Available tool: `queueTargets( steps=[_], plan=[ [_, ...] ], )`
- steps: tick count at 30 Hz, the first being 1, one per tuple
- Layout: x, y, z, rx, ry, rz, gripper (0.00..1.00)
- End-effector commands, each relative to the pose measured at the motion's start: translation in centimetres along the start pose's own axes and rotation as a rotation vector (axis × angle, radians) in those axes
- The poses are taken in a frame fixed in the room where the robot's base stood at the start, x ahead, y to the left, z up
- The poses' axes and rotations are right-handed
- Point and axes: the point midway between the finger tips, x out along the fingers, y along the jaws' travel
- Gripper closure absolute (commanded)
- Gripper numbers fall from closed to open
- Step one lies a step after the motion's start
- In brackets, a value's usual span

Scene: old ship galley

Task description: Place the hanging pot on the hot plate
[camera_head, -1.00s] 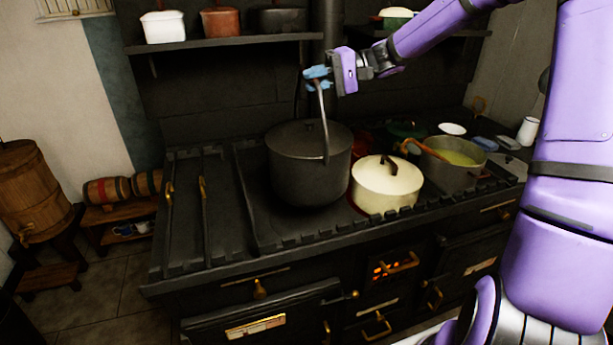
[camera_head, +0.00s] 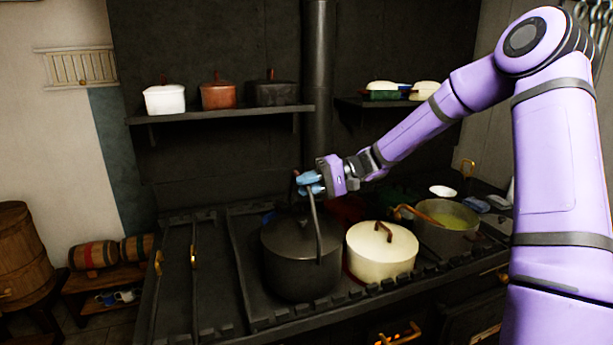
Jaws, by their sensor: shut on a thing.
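The dark pot (camera_head: 288,265) has a lid and a tall bail handle. It is upright at the stove's front middle, just left of a cream pot. My gripper (camera_head: 312,184) is shut on the top of its handle, above the lid. The pot's base is over the dark stove top (camera_head: 215,290); I cannot tell whether it rests on the surface or hangs just above it. A reddish plate edge (camera_head: 352,292) shows between the dark pot and the cream pot. Which area is the hot plate is not clear, as the pot hides what lies beneath it.
The cream lidded pot (camera_head: 382,255) stands close on the right. An open pot with a ladle (camera_head: 446,232) stands beyond it. A shelf (camera_head: 220,113) with several pots and a stovepipe (camera_head: 318,80) are behind. The stove's left side is free apart from brass-ended rails.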

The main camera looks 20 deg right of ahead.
Motion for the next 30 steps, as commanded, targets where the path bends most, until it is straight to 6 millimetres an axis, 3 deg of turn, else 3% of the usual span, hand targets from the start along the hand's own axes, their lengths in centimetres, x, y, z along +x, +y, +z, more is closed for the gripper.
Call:
queueTargets(
  steps=[4, 14, 15, 18, 30],
  plan=[
    [0.3, 1.1, 0.0, -0.001, -0.002, -0.003, 1.00],
    [0.4, 1.3, 0.0, -0.002, -0.001, -0.002, 1.00],
    [0.3, 1.5, 0.1, 0.000, -0.001, -0.001, 0.78],
    [0.3, 1.5, 0.1, 0.000, -0.001, -0.001, 0.57],
    [-0.4, 1.4, 0.0, 0.000, 0.002, 0.000, 0.57]
  ],
)
